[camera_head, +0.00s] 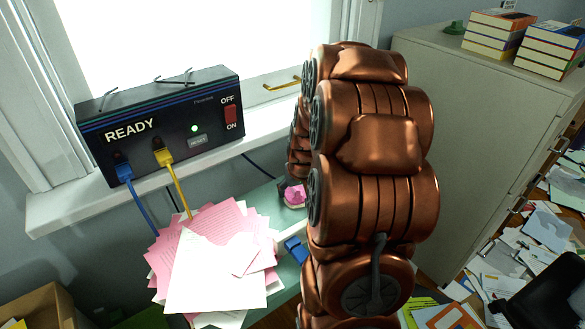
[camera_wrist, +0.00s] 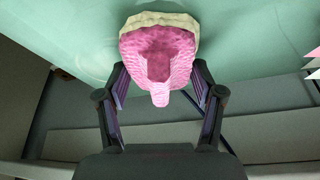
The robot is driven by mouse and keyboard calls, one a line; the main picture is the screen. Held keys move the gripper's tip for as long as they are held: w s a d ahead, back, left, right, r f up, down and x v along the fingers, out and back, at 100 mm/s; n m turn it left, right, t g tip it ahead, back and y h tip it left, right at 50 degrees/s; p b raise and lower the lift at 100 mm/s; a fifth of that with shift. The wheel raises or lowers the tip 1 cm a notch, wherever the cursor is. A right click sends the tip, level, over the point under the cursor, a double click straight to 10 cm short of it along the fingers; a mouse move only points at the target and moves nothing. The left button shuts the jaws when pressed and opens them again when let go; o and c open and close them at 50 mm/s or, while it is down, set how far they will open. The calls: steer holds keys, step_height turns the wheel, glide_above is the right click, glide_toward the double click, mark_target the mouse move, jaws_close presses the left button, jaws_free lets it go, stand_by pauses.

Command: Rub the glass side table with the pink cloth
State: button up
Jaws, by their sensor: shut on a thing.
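The pink cloth (camera_wrist: 158,55) has a cream edge and sits bunched between the two fingers of my gripper (camera_wrist: 158,84) in the wrist view. My gripper is shut on it. The cloth lies against the pale green glass side table (camera_wrist: 70,60); the exact contact is hidden under the cloth. In the head view the pink cloth (camera_head: 294,195) shows just left of my copper arm, over the glass side table (camera_head: 262,203). My arm hides most of my gripper and the right part of the table there.
A stack of pink and white papers (camera_head: 215,255) covers the table's near left part. A black box marked READY (camera_head: 160,120) stands on the windowsill, with blue and yellow cables hanging down. A grey cabinet (camera_head: 470,130) with books is at right. Papers litter the floor.

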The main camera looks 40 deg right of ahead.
steer(key=shift+s+d+f, duration=0.1)
steer(key=shift+d, duration=0.45)
steer(key=shift+s+d+p, duration=0.15)
steer(key=shift+d, duration=1.2)
steer(key=shift+s+d+p, duration=0.1)
steer(key=shift+s+d, duration=0.1)
steer(key=shift+d, duration=1.2)
steer(key=shift+s+d+p, duration=0.15)
steer(key=shift+d, duration=1.2)
steer(key=shift+s+d+r+p, duration=0.15)
steer(key=shift+d+r+p, duration=0.15)
steer(key=shift+p, duration=0.1)
steer(key=shift+w+a+f+b, duration=0.15)
steer(key=shift+a+b, duration=0.05)
steer(key=shift+a, duration=0.3)
steer(key=shift+w+a+f+b, duration=0.15)
steer(key=shift+a, duration=0.3)
steer(key=shift+w+a+b, duration=0.2)
steer(key=shift+a, duration=1.9)
steer(key=shift+w+a+b, duration=0.15)
steer(key=shift+w+a, duration=0.05)
steer(key=shift+a, duration=1.85)
steer(key=shift+a+r, duration=0.1)
steer(key=shift+r, duration=0.2)
steer(key=shift+r+p, duration=0.85)
steer(key=shift+r, duration=3.15)
